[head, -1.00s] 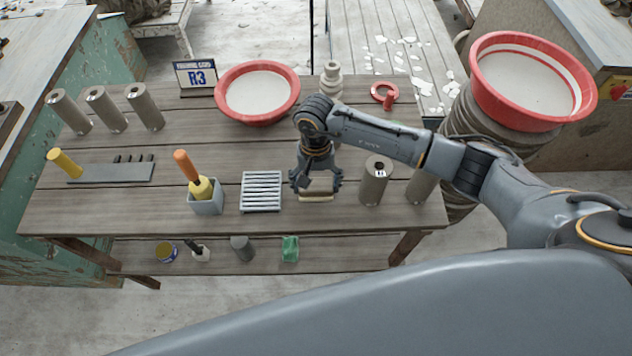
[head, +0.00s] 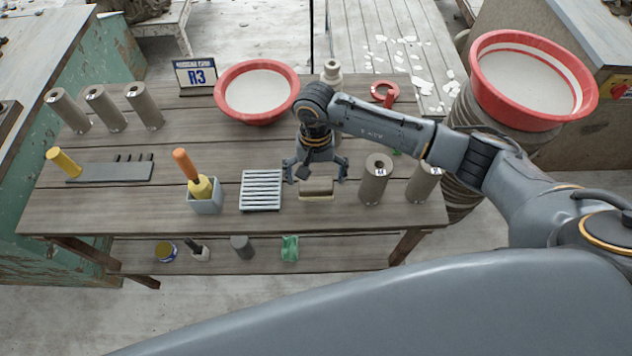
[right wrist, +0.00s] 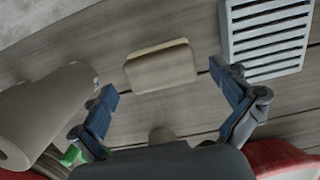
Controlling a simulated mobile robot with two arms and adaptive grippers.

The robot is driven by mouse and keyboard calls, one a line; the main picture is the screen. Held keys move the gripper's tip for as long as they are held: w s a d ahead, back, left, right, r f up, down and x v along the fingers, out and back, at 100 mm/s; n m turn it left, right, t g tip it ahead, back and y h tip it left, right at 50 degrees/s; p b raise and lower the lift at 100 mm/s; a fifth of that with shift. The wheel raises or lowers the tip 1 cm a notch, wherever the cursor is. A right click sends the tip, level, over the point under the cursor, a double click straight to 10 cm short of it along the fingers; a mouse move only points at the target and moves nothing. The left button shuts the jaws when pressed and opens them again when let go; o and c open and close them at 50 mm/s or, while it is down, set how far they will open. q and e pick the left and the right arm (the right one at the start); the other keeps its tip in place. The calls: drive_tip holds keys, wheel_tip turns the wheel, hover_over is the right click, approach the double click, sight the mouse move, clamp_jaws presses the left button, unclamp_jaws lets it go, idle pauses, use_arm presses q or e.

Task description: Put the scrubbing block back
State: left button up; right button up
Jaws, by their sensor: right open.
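The scrubbing block (head: 317,188), a small tan block with a paler edge, lies on the wooden table right of the white slatted rack (head: 261,190). It also shows in the right wrist view (right wrist: 160,66), apart from the rack (right wrist: 268,38). My right gripper (head: 316,174) is open just above and behind the block, one finger to each side. In the right wrist view the spread blue fingertips (right wrist: 162,80) hold nothing, and bare table shows beside the block. My left gripper is not in view.
Grey-brown cylinders (head: 376,180) stand close right of the block. A grey cup (head: 206,204) with orange- and yellow-handled tools is left of the rack.

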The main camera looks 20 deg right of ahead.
sight(316, 178)
wheel_tip(316, 178, up, 10)
drive_tip(key=w+b, duration=0.1)
drive_tip(key=shift+d+f+b, duration=0.15)
drive_tip(key=shift+b, duration=0.15)
idle(0.3)
